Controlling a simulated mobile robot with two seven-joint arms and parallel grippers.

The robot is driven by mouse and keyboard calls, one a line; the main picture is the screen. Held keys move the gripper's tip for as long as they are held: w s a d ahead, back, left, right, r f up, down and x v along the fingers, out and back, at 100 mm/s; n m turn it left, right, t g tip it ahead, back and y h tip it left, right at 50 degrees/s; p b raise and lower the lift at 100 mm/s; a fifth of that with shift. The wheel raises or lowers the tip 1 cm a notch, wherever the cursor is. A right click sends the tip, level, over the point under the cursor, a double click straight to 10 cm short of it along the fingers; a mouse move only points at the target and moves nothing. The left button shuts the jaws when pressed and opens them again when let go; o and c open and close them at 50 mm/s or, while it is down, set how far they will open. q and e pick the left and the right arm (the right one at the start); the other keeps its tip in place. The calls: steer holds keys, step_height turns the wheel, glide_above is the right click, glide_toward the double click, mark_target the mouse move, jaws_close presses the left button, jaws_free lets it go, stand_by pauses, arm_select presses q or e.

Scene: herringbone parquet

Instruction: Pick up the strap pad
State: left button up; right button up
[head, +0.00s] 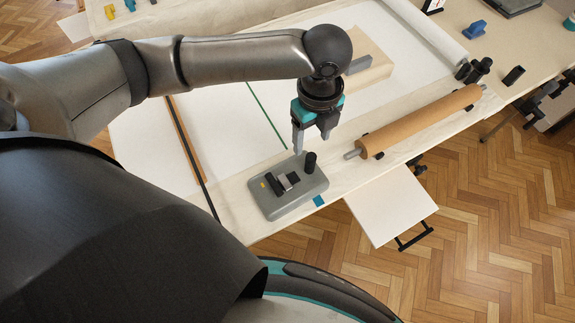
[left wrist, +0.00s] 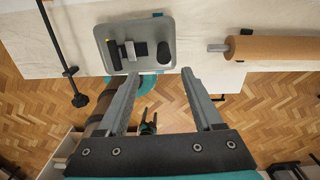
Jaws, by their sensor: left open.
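A grey tray (head: 312,190) lies near the table's front edge and holds several small dark pieces. A small strapped piece (head: 284,182), black and grey with a yellow bit beside it, lies in its middle; it looks like the strap pad, but I cannot be certain. It also shows in the left wrist view (left wrist: 130,50). A black upright cylinder (head: 310,162) stands at the tray's far right corner. My left gripper (head: 312,142) is open and empty, pointing down above the tray's far right side. In the left wrist view its fingers (left wrist: 160,76) are spread just below the tray.
A brown paper roll (head: 420,120) on a rod lies right of the tray. A white roll (head: 425,30) and a beige block (head: 370,60) lie farther back. A dark bar (head: 190,155) runs left of the tray. A pale board (head: 390,205) juts out over the parquet.

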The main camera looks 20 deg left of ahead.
mark_target(311, 161)
arm_select(q)
step_height(311, 161, down, 5)
steer(key=shift+b, duration=0.4)
steer(key=shift+f, duration=0.4)
steer(key=f, duration=0.1)
steer(key=f+b, duration=0.1)
steer(key=f, duration=0.2)
steer(key=shift+w+d+f, duration=0.15)
steer(key=shift+w+f, duration=0.1)
steer(key=shift+f, duration=0.3)
steer(key=c, duration=0.9)
steer(key=shift+c, duration=0.8)
jaws_close()
